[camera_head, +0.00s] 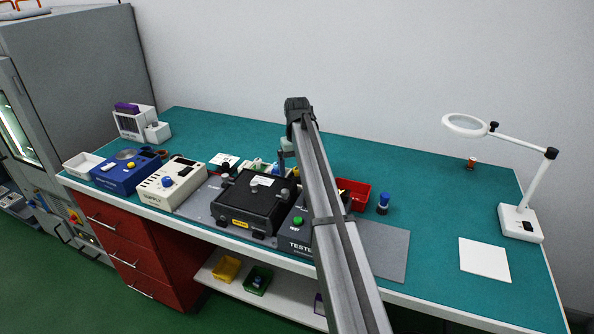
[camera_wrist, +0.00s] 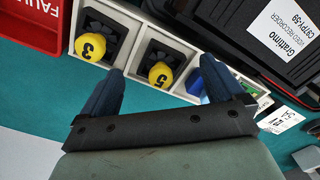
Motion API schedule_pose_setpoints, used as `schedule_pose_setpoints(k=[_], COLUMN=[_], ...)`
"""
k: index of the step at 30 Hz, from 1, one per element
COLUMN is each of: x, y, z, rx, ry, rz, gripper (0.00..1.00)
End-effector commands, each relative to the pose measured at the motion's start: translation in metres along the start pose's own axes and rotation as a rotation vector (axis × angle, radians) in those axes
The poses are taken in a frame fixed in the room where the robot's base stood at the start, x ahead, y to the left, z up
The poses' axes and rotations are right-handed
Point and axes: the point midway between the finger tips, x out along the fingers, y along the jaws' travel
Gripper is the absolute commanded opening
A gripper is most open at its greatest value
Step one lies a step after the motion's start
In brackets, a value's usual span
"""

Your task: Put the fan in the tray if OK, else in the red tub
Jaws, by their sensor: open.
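My gripper (camera_wrist: 158,84) is open, its two blue fingertips apart, over a pale tray (camera_wrist: 140,62) with compartments. A black fan with a yellow hub marked 5 (camera_wrist: 160,74) sits in one compartment, between the fingertips in the wrist view; I cannot tell how far below them. A second black fan with a yellow hub marked 3 (camera_wrist: 92,46) sits in the neighbouring compartment. The red tub (camera_wrist: 30,30), with white lettering partly cut off, is beside the tray; it also shows in the head view (camera_head: 355,193), partly behind my arm.
A black video recorder (camera_wrist: 275,75) is close beside the tray; it also shows in the head view (camera_head: 258,198). The grey tester (camera_head: 297,243) is partly behind my arm. A magnifier lamp (camera_head: 520,222) stands at right. The bench's back right is mostly clear.

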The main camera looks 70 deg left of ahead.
Motion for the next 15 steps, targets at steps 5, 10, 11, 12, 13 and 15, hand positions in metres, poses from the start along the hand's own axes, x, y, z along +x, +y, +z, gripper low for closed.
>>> schedule_pose_setpoints(k=[5,10,11,12,13,15], x=[-0.032,-0.064,-0.070,-0.076,-0.080,-0.089], y=[0.000,0.000,0.000,0.000,0.000,0.000], z=[-0.001,-0.001,-0.001,-0.001,-0.001,-0.001], rx=[0.000,0.000,0.000,0.000,0.000,0.000], ry=[0.002,0.002,0.002,0.001,0.001,0.001], rz=[0.000,0.000,0.000,0.000,0.000,0.000], gripper=[0.95,0.95,0.95,0.95,0.95,0.95])
